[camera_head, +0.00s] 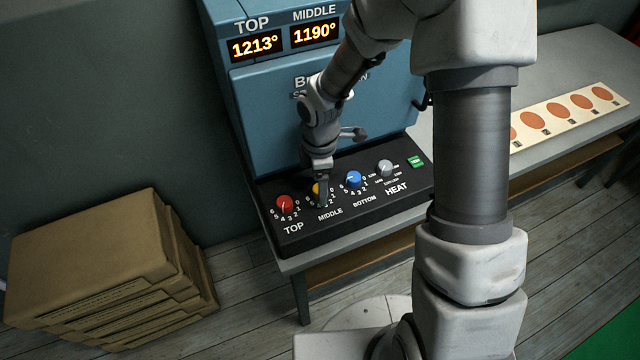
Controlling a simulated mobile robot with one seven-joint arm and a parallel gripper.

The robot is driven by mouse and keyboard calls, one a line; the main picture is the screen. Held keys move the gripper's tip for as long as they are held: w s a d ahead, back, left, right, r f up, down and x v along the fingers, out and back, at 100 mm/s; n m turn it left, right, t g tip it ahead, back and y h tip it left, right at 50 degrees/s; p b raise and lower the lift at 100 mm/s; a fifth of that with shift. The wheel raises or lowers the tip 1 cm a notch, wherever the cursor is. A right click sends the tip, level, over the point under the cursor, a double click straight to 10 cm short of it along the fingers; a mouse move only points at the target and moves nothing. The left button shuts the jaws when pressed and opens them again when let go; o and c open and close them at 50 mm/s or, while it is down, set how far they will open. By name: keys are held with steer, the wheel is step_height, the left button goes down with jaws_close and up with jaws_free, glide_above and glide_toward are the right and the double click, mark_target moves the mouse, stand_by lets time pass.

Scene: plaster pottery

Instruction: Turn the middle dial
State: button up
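The blue kiln (270,110) has a black control panel (350,206) along its front. The middle dial (316,189) is yellow and sits above the label MIDDLE, between the red top dial (285,204) and the blue bottom dial (353,180). My gripper (323,200) points down right at the middle dial and covers most of it. I cannot tell whether the fingers touch the dial or are closed on it. The dial's pointer is hidden. The displays read TOP 1213° (255,46) and MIDDLE 1190° (315,33).
A grey heat dial (385,168) and a green switch (415,162) are to the right on the panel. A handle (354,134) sticks out above the panel. Stacked cardboard boxes (90,250) stand at left. A strip with orange discs (570,110) lies on the table at right.

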steer(key=shift+f, duration=0.25)
jaws_close()
steer(key=shift+m, duration=0.4)
steer(key=m+b, duration=0.2)
steer(key=m, duration=0.3)
steer(key=shift+m+b, duration=0.3)
steer(key=m+b, duration=0.2)
steer(key=m, duration=0.3)
steer(key=shift+m, duration=0.7)
